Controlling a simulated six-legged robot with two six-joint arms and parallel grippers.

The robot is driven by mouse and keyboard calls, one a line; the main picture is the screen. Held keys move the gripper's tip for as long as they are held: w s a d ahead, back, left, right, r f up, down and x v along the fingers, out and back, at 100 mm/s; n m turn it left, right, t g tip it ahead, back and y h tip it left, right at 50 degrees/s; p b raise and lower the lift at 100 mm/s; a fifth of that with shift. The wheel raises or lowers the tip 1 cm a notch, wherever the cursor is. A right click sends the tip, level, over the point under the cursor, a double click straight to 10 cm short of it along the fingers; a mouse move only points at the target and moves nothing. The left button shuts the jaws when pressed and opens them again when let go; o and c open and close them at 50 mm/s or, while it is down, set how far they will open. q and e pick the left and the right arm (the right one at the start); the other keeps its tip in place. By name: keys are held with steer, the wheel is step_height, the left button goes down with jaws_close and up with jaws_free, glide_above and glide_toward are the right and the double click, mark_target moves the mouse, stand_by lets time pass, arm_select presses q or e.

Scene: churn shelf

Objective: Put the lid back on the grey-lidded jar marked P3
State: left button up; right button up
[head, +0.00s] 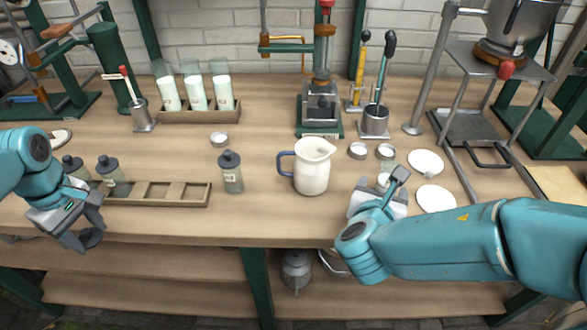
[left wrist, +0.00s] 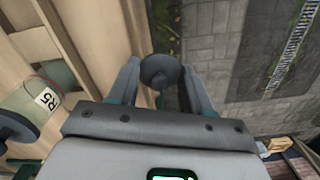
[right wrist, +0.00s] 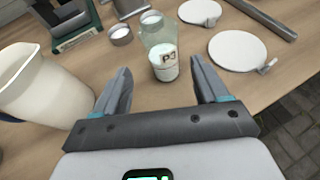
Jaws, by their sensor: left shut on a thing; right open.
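The open jar (right wrist: 163,62), with a label that seems to read P3, stands upright on the table, pale contents inside and no lid on it. It shows partly behind my right gripper in the head view (head: 384,178). My right gripper (head: 380,190) is open, its fingers pointing at the jar from the near side, the jar just beyond the fingertips. My left gripper (head: 88,241) is shut on a round dark grey lid (left wrist: 160,72), held off the table's front edge at the left. The lid is hard to make out in the head view.
A white jug (head: 312,170) stands left of the jar. White discs (head: 435,198) lie to its right, small metal caps (head: 358,150) behind. A grey-lidded jar (head: 231,175) stands beside the wooden rack (head: 196,206). The tabletop between rack and jug is partly clear.

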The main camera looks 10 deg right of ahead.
mark_target(388, 176)
arm_select(q)
steer(key=shift+f, duration=0.1)
arm_select(e)
steer(key=shift+x, duration=1.3)
arm_select(q)
steer(key=shift+w, duration=0.1)
steer(key=shift+f, duration=0.15)
arm_select(e)
steer(key=x, duration=0.5)
steer(key=shift+d+r, duration=0.15)
steer(key=shift+d, duration=0.15)
arm_select(q)
steer(key=shift+d, duration=0.1)
arm_select(e)
steer(key=c, duration=1.3)
steer(key=shift+r, duration=0.2)
